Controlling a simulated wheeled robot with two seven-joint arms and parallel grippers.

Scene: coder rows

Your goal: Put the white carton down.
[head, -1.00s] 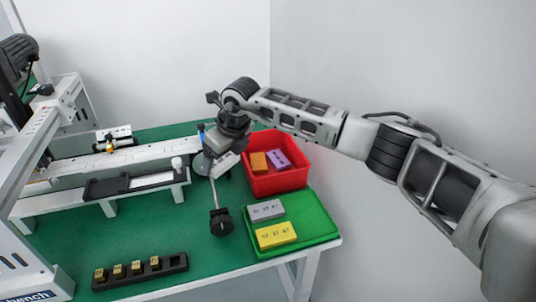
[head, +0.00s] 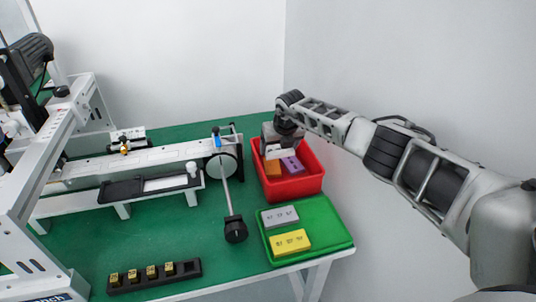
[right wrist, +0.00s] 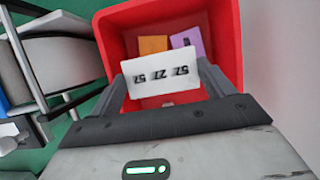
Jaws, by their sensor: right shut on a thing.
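The white carton (right wrist: 160,78) shows in the right wrist view with dark printed figures on its face. My right gripper (right wrist: 163,85) is shut on it, one finger at each side. In the head view the white carton (head: 273,153) is partly hidden beneath my right gripper (head: 274,146). The gripper holds it over the back part of the red bin (head: 297,188). An orange carton (head: 273,169) and a purple carton (head: 292,165) lie in the bin. I cannot tell whether the white carton touches the bin floor. My left gripper is not in view.
A green tray (head: 334,236) with a grey carton (head: 280,217) and a yellow carton (head: 291,242) stands in front of the bin. A black rack (head: 155,277) holds several small brass-coloured pieces. A white machine (head: 140,160) with a lever (head: 236,229) stands left of the bin.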

